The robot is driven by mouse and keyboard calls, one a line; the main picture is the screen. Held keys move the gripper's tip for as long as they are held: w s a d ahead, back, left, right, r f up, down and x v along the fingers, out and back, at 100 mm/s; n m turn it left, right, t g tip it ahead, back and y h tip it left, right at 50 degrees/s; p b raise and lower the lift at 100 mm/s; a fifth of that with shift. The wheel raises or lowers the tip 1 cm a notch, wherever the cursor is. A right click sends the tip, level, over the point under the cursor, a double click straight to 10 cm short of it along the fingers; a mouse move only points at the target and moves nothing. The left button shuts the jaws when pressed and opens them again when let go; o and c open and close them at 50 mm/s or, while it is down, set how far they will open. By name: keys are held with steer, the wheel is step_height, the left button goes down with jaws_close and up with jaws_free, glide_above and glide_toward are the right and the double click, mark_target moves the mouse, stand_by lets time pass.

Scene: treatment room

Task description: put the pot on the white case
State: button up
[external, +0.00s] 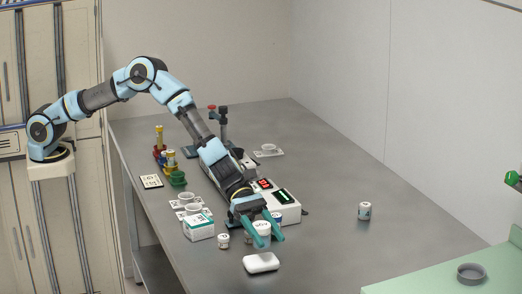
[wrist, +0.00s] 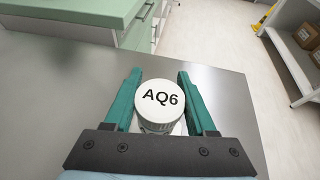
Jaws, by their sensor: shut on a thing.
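The pot (wrist: 158,100) has a round white lid marked AQ6 and sits between the green fingers of my gripper (wrist: 160,88), which is shut on it. In the external view the pot (external: 262,229) hangs between the fingers of my gripper (external: 266,240), lid up and roughly upright. The white case (external: 261,263) is a low rounded box on the grey table, just in front of and below the gripper. In the wrist view the pot mostly hides what lies beneath it; a pale patch beside it may be the case.
A small white jar (external: 223,241) and a white-and-teal box (external: 199,228) stand left of the gripper. A white device with displays (external: 280,202) is behind it. Another labelled pot (external: 364,211) stands alone at right. The grey table (external: 325,240) is clear between.

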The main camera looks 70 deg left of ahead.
mark_target(266, 246)
step_height(266, 246, down, 3)
steer(key=shift+f+p, duration=0.1)
steer(key=shift+p, duration=0.3)
steer(key=shift+f+b, duration=0.3)
steer(key=shift+b, duration=0.05)
steer(key=o, duration=1.4)
steer(key=shift+r, duration=0.1)
steer(key=shift+c, duration=0.2)
